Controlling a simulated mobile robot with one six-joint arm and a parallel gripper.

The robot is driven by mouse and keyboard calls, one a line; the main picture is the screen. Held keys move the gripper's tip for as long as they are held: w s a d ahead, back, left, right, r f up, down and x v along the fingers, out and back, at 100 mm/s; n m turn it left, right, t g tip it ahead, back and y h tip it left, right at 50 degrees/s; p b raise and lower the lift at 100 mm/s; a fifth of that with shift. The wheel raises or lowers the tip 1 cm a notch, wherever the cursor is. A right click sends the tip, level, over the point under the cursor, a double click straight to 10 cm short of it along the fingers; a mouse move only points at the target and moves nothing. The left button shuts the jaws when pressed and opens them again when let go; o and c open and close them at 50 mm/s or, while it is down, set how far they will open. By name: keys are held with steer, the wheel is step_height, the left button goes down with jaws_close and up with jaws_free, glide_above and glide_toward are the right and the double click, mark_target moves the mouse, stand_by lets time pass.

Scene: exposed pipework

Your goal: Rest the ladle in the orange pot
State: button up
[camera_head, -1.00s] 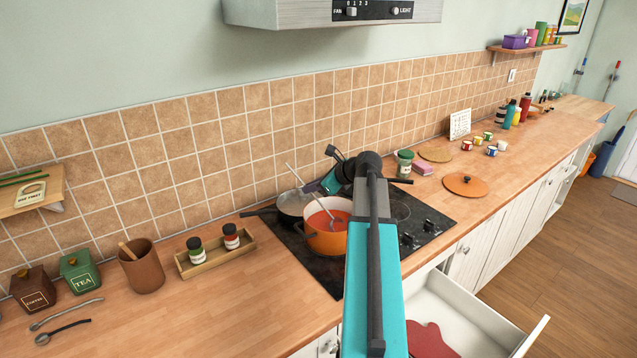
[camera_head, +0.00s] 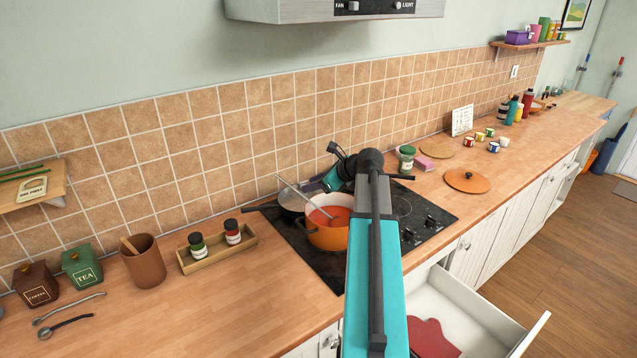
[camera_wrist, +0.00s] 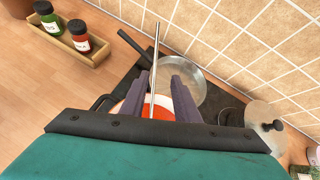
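The orange pot (camera_head: 328,238) stands on the black hob and holds red soup. The ladle (camera_head: 295,188) has its lower end in the soup, and its thin grey handle leans up and left over the pot's rim. In the wrist view the ladle handle (camera_wrist: 155,55) runs up between the purple-grey fingers of my gripper (camera_wrist: 156,80). The fingers are spread, with space around the handle. In the head view my gripper (camera_head: 315,186) is above the pot's back left side, partly behind my arm. The ladle's bowl is hidden in the soup.
A grey pan (camera_wrist: 190,85) sits behind the pot, close to the tiled wall. A tray with two spice jars (camera_head: 217,249) is left of the hob. An open drawer (camera_head: 465,318) juts out in front.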

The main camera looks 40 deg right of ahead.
steer(key=shift+s, duration=0.1)
steer(key=b+v, duration=0.3)
steer(key=v, duration=1)
steer(key=shift+s+r, duration=0.2)
steer(key=shift+s, duration=0.05)
steer(key=shift+w, duration=0.1)
stand_by(0.8)
steer(key=p+x, duration=0.2)
steer(key=x, duration=0.8)
steer(key=shift+w+f, duration=0.2)
steer(key=shift+w, duration=0.2)
steer(key=shift+s, duration=0.1)
